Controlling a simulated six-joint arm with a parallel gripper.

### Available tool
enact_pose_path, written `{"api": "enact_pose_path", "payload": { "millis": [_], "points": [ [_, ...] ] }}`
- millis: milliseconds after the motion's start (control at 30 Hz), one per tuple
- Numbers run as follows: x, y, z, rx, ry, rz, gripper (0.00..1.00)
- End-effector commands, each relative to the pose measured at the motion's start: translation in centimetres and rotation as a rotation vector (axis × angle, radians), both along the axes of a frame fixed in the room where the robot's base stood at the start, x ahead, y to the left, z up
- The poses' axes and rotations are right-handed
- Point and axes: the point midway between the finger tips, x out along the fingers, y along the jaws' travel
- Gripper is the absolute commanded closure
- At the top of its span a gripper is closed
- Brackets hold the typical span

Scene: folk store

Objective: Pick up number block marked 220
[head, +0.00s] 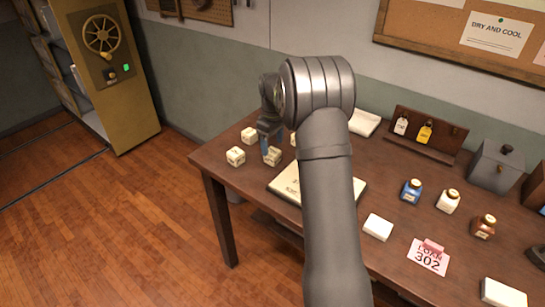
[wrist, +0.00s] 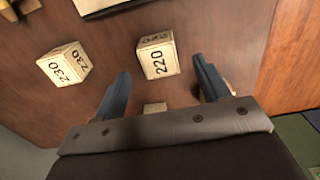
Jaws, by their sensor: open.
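The cream block marked 220 (wrist: 157,57) sits on the table in the wrist view, its number facing up the picture. My gripper (wrist: 161,68) is open and empty, with one blue finger on each side of the block's near part and a gap to it. In the head view my gripper (head: 267,145) hangs over the block group, just above the block (head: 273,157) that appears to be 220; its number is unreadable there. A block marked 230 (wrist: 64,63) lies left of it in the wrist view. Another block (wrist: 155,108) is partly hidden by my gripper.
In the head view other blocks (head: 235,156) stand near the table's left corner. An open book (head: 285,187) lies close by. Several bottles (head: 411,191), a grey box (head: 495,166) and a card reading 302 (head: 428,257) are on the right side of the table.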

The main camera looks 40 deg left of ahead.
Motion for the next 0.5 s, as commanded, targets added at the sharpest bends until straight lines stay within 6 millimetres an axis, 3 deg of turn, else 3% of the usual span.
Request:
{"api": "enact_pose_path", "payload": {
  "millis": [300, 500],
  "points": [
    [0.1, 0.0, -4.3, -0.003, 0.002, 0.0, 0.32],
    [0.1, 0.0, -4.9, 0.0, 0.0, 0.0, 0.32]
  ]
}}
